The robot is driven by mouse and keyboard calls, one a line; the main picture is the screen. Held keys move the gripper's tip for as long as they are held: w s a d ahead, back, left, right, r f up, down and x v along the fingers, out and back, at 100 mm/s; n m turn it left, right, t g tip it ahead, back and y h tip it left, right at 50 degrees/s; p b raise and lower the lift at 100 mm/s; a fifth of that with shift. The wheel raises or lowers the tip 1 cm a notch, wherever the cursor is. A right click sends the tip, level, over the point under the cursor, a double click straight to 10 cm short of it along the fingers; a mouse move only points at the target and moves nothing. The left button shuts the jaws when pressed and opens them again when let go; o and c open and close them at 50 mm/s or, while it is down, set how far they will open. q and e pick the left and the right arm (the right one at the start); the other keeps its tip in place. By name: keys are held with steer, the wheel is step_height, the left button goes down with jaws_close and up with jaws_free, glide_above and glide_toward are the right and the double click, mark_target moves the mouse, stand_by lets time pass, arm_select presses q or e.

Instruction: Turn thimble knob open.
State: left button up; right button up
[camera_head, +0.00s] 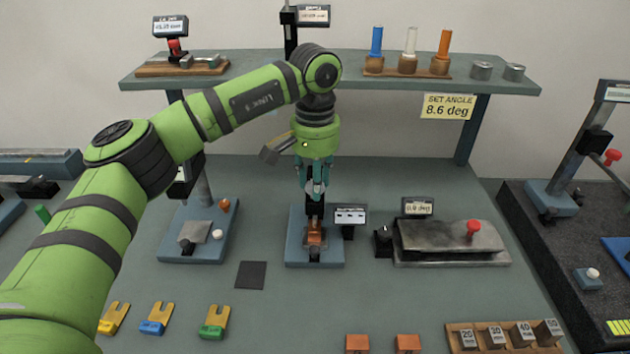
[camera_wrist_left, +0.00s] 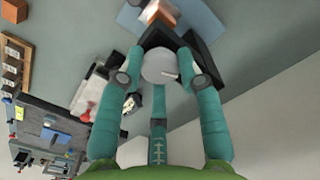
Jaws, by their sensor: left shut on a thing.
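My left gripper (camera_head: 315,190) points down over the device with a blue base (camera_head: 333,252) in the middle of the bench. Its teal fingers are shut on the thimble knob. In the left wrist view the knob is a grey round cap (camera_wrist_left: 158,66) with a small white mark, between the fingertips (camera_wrist_left: 162,75). Black parts of the device lie behind it. In the head view the fingers hide the knob. A copper-coloured block (camera_head: 315,234) sits below the fingers on the device. My right gripper is not in view.
A small display (camera_head: 350,216) stands close right of the device. Further right is a grey plate with a red knob (camera_head: 473,228). A blue-based stand (camera_head: 195,248) is to the left. The shelf (camera_head: 340,84) runs behind my arm, with a yellow "SET ANGLE 8.6 deg" sign (camera_head: 447,106).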

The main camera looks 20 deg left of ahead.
arm_select(q)
steer(key=n+b, duration=0.1)
steer(key=n, duration=1.1)
steer(key=shift+n+b, duration=0.4)
steer(key=n, duration=0.6)
steer(key=shift+b, duration=0.35)
steer(key=n+b, duration=0.1)
steer(key=n, duration=0.5)
steer(key=shift+f+n, duration=0.1)
steer(key=shift+n, duration=0.2)
steer(key=n, duration=0.6)
steer(key=shift+b, duration=0.4)
steer(key=n+b, duration=0.1)
steer(key=n, duration=0.4)
steer(key=shift+n, duration=0.4)
steer(key=n+b, duration=0.1)
steer(key=n, duration=0.5)
steer(key=n+b, duration=0.1)
steer(key=n, duration=0.5)
steer(key=shift+b, duration=0.35)
